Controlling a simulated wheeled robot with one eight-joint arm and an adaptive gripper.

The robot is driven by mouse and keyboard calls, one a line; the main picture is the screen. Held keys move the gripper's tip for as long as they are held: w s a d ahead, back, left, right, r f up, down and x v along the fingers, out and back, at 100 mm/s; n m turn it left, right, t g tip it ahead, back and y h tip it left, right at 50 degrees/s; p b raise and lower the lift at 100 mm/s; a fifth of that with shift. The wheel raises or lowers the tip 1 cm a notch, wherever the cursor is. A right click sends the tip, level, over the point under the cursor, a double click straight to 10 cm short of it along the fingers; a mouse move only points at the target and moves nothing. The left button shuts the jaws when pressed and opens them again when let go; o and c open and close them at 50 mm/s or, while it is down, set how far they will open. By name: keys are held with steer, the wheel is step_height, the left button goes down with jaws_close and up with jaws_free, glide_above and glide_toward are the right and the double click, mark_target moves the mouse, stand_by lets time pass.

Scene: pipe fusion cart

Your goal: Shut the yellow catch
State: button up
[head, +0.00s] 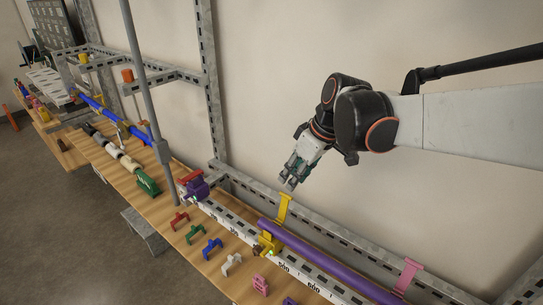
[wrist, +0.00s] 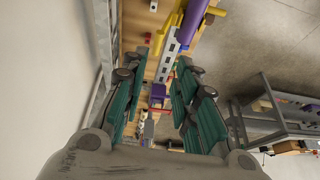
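The yellow catch (head: 284,210) stands raised behind the near end of the purple pipe (head: 325,262), its flat tab at the top. Its yellow base (head: 268,243) sits at the pipe's end on the rail. In the wrist view a yellow arm (wrist: 166,27) slants beside the purple pipe (wrist: 193,18), at the top of the picture. My gripper (head: 288,184) hangs in the air above the raised catch, pointing down. Its fingers are apart with nothing between them, as the wrist view also shows (wrist: 164,62).
A pink catch (head: 408,275) stands raised further right along the pipe. A purple and red fitting (head: 193,187) is on the rail to the left. Several coloured clips, among them a white one (head: 232,263), lie on the wooden top. A grey upright post (head: 142,80) stands left.

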mark_target(283, 208)
steer(key=shift+w+a+f, duration=0.2)
steer(key=shift+a+f, duration=0.1)
steer(key=shift+f, duration=0.15)
steer(key=b+x, duration=0.4)
steer(key=x, duration=0.9)
